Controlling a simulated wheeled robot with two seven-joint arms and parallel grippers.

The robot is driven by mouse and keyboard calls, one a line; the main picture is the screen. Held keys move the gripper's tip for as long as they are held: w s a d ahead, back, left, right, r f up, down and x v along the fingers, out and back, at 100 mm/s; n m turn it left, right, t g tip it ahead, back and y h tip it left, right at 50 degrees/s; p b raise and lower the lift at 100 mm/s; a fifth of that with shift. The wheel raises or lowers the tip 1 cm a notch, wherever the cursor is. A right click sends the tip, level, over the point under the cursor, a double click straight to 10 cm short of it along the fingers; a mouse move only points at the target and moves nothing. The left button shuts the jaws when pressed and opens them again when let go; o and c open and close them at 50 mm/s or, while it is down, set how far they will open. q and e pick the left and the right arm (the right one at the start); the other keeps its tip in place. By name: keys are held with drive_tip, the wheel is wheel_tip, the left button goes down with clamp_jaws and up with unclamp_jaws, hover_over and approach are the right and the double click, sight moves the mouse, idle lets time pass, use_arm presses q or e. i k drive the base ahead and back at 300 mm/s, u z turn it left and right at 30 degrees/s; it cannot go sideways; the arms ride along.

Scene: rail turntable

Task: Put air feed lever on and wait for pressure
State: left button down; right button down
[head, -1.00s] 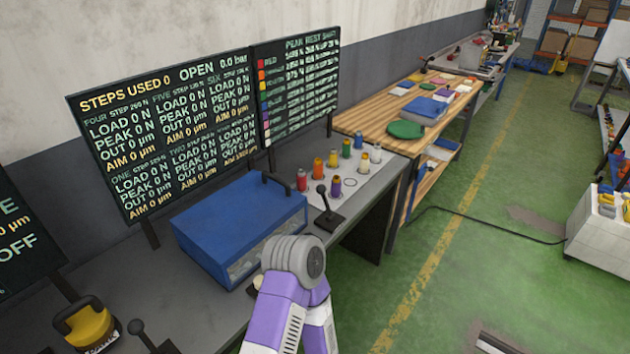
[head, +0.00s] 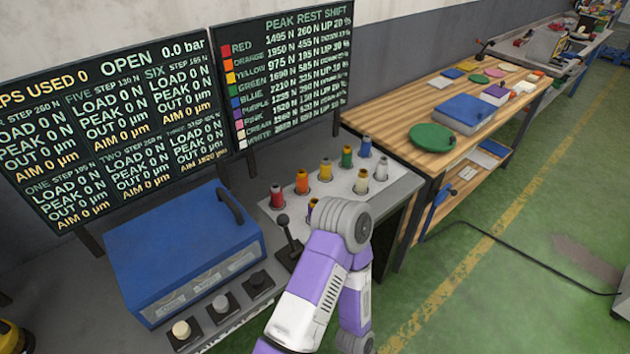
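A black hand lever (head: 288,238) stands on the bench right of the blue box, its knob tipped slightly to the left. No label on it is readable, so I cannot tell whether it is the air feed lever. The dark display board (head: 110,130) reads "OPEN 0.0 bar", with loads and peaks at 0 N. One of my purple and white arms (head: 315,285) rises from the bottom middle, its grey joint close to the right of the lever in the picture. Neither gripper is in view.
A blue box (head: 185,245) stands on the bench, with several knobs (head: 222,302) in front. Several coloured bottles (head: 325,170) stand behind the lever. A second board (head: 290,80) lists colours. A wooden bench (head: 400,125) stands beyond.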

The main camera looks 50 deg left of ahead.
sight(282, 220)
drive_tip(key=i, duration=2.15)
drive_tip(key=u, duration=4.1)
